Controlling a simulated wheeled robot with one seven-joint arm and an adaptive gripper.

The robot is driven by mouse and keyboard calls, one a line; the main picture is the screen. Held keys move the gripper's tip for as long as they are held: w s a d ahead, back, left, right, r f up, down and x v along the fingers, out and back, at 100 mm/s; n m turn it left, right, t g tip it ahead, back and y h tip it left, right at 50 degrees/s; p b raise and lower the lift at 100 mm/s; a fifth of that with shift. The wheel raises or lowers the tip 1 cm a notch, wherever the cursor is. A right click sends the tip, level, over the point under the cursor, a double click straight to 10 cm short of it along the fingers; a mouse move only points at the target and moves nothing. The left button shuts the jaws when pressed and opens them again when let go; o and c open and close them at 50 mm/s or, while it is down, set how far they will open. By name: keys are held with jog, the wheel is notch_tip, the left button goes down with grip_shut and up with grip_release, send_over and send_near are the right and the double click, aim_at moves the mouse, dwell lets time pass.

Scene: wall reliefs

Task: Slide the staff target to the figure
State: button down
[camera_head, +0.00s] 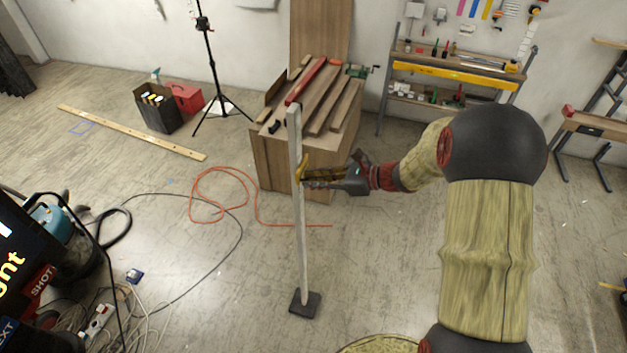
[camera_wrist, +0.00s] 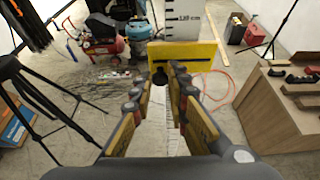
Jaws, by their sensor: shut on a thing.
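A pale upright staff (camera_head: 302,235) stands on a dark square base (camera_head: 305,304) in the head view. A yellow target (camera_head: 301,168) sits around or against it, above mid-height. My gripper (camera_head: 309,179) reaches in from the right at the target. In the wrist view, the staff (camera_wrist: 182,20) shows dark scale marks and a figure reading about 120 cm, just above the yellow target (camera_wrist: 203,55). My gripper's fingers (camera_wrist: 168,75) are closed on a dark knob on the target's front. The screen (camera_head: 12,265) at the left edge is cut off; only "ght" is readable.
A wooden bench (camera_head: 275,165) with loose timber stands behind the staff. A tripod (camera_head: 213,75), a red box (camera_head: 187,97) and an orange hose (camera_head: 245,180) are further left. Cables and a power strip (camera_head: 98,318) lie at lower left. Floor around the base is clear.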

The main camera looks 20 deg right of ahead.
jog(key=shift+r, duration=0.1)
dwell(0.5)
notch_tip(320, 180, up, 15)
jog(key=p, duration=0.9)
jog(key=c, duration=1.8)
grip_release()
jog(key=shift+o, duration=0.3)
jog(key=v, duration=1.2)
